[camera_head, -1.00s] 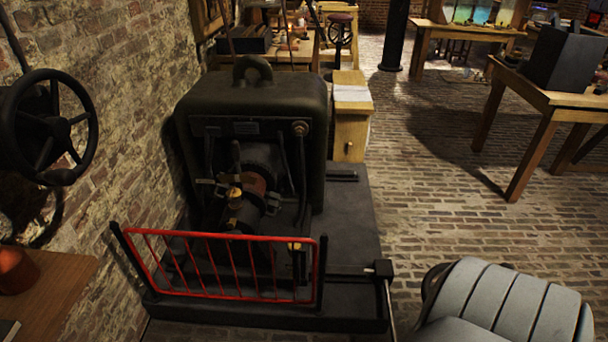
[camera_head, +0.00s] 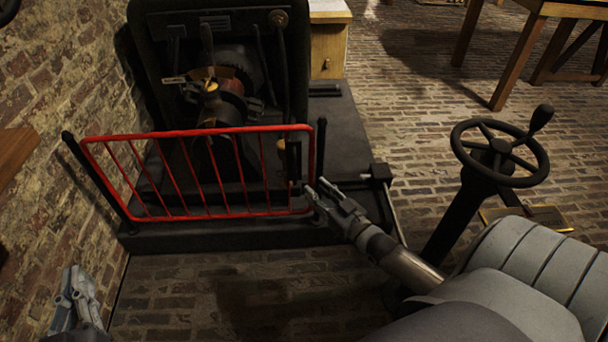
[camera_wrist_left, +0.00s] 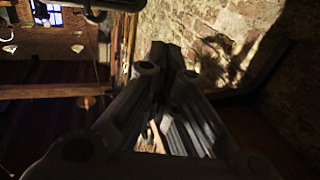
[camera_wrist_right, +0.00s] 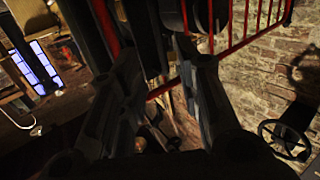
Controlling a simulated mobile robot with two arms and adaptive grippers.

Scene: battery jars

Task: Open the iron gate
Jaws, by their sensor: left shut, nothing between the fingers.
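The iron gate (camera_head: 228,213) has a red frame with thin upright bars. It spans between two dark posts in front of a dark machine and looks closed. My right gripper (camera_head: 317,188) is at the gate's right end, close to the right post (camera_head: 320,150). Its fingers are apart. In the right wrist view, red bars show beyond the right gripper (camera_wrist_right: 158,60); I cannot tell whether it touches them. My left gripper (camera_head: 76,282) is low at the left by the brick wall, away from the gate, shut and empty. Its fingers come together in the left wrist view (camera_wrist_left: 172,50).
The dark machine (camera_head: 150,60) stands on a low dark base behind the gate. A handwheel (camera_head: 533,165) on a column and a grey ribbed seat-like shape (camera_head: 540,270) are at the right. The brick wall (camera_head: 50,90) borders the left. Brick floor in front is clear.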

